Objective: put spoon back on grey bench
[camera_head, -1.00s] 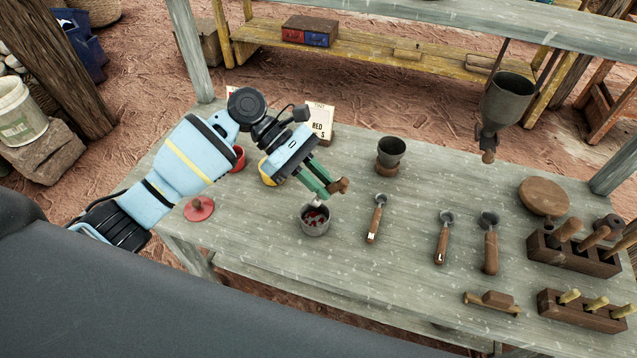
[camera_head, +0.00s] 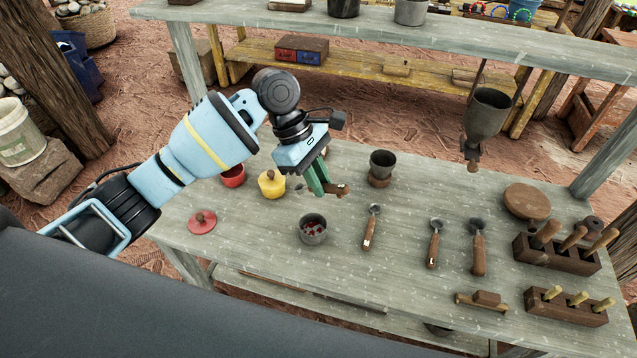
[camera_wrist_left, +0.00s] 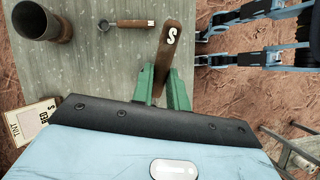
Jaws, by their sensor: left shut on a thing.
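My left gripper (camera_head: 322,185) is shut on the brown wooden handle of the spoon (camera_head: 340,190) and holds it above the grey bench (camera_head: 390,275). In the left wrist view the handle (camera_wrist_left: 168,45), marked with a pale S, stands out between the green fingers (camera_wrist_left: 165,88). The spoon's far end is mostly hidden by the gripper. A grey metal pot (camera_head: 313,232) with red bits inside stands on the bench, nearer than the gripper. My right gripper is not in view.
A yellow lidded pot (camera_head: 271,186), a red pot (camera_head: 232,177) and a red lid (camera_head: 203,221) stand to the left. A dark cup (camera_head: 382,163) stands behind right. Several wooden-handled tools, including a scoop (camera_head: 369,228), lie right. Bare bench lies between them.

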